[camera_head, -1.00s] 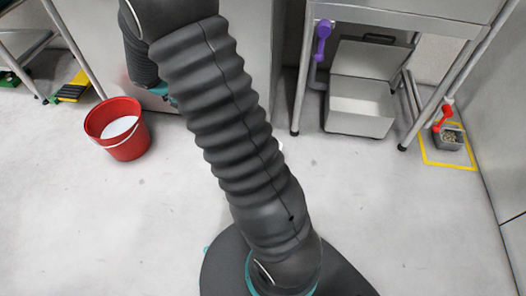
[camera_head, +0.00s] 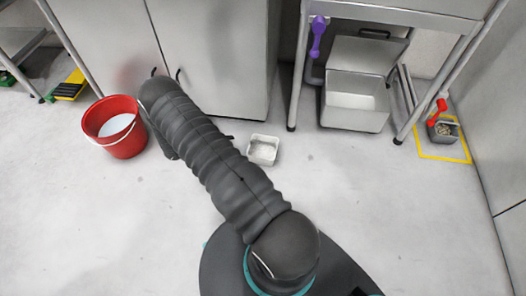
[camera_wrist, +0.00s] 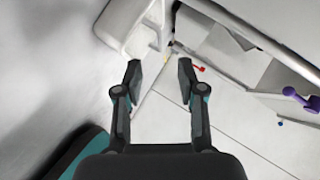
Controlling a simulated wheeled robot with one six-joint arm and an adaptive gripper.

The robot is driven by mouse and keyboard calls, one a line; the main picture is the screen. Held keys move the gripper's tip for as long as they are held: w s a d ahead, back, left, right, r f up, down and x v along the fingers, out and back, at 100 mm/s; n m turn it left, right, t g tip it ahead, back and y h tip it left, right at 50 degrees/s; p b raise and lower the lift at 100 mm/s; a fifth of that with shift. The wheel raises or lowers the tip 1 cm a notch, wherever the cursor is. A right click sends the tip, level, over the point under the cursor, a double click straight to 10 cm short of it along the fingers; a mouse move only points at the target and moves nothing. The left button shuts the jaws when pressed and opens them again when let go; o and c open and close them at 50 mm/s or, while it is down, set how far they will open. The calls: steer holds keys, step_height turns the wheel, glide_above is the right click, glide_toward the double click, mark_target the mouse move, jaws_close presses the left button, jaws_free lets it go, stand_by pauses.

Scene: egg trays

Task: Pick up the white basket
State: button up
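The white basket (camera_head: 263,149) is a small square open container on the floor, right of my arm in the head view and in front of the grey cabinet. In the wrist view a white container that looks like the basket (camera_wrist: 118,22) is at the top left, partly cut off by the frame edge. My gripper (camera_wrist: 159,70) is open and empty, with its fingertips just below the container in that picture. I cannot tell whether they touch. The head view does not show the gripper clearly.
A red bucket (camera_head: 127,139) stands on the floor at left. Grey cabinets (camera_head: 213,60) are behind. A steel table (camera_head: 420,18) stands at right, with an open grey bin (camera_head: 353,114) below. A small grey container (camera_head: 440,134) is inside a yellow floor outline. The front floor is clear.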

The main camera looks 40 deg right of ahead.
mark_target(256, 141)
steer(key=shift+s+x, duration=0.2)
steer(key=shift+x, duration=2.15)
steer(key=shift+s+x, duration=0.15)
steer(key=shift+x, duration=2.15)
steer(key=shift+s+x, duration=0.2)
steer(key=shift+x, duration=2.15)
steer(key=shift+r, duration=0.2)
steer(key=shift+a, duration=0.1)
jaws_close()
